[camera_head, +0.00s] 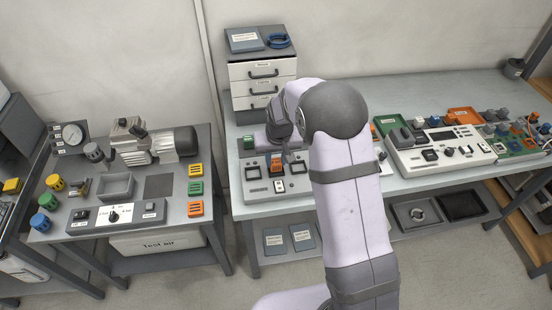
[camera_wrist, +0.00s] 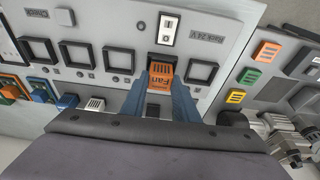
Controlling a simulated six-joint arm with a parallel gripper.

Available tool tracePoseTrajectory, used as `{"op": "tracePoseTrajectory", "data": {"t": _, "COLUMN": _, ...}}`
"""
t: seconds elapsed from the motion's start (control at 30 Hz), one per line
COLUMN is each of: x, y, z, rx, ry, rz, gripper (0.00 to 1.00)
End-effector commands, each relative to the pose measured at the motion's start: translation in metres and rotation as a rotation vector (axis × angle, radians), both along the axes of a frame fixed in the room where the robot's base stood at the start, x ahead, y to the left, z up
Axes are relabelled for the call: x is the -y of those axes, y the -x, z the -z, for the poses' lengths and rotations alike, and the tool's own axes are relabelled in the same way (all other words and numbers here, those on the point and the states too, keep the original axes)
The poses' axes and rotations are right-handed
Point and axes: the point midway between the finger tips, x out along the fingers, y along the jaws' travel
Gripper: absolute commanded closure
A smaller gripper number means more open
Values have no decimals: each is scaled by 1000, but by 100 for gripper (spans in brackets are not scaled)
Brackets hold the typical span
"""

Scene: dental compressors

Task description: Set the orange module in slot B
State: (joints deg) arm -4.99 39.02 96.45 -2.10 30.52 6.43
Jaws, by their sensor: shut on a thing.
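My gripper (camera_wrist: 171,98) has its two blue fingers shut on an orange module (camera_wrist: 161,75) with a slotted top and "Fan" lettering. No slot letter is readable, so I cannot tell which one is B.
A white switch (camera_wrist: 168,28) sits beside the held module. A green module (camera_head: 248,142) stands at the panel's back left. The left table holds a pump (camera_head: 150,148) and yellow, green and orange blocks (camera_head: 195,208). A drawer unit (camera_head: 262,83) stands behind; a control console (camera_head: 438,148) is to the right.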

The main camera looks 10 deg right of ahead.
Motion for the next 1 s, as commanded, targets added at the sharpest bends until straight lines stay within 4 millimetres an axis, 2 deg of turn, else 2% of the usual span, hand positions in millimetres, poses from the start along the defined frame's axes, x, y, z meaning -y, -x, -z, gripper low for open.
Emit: {"op": "tracePoseTrajectory", "data": {"t": 1.0, "x": 0, "y": 0, "z": 9, "rx": 0, "ry": 0, "rz": 0, "gripper": 95}}
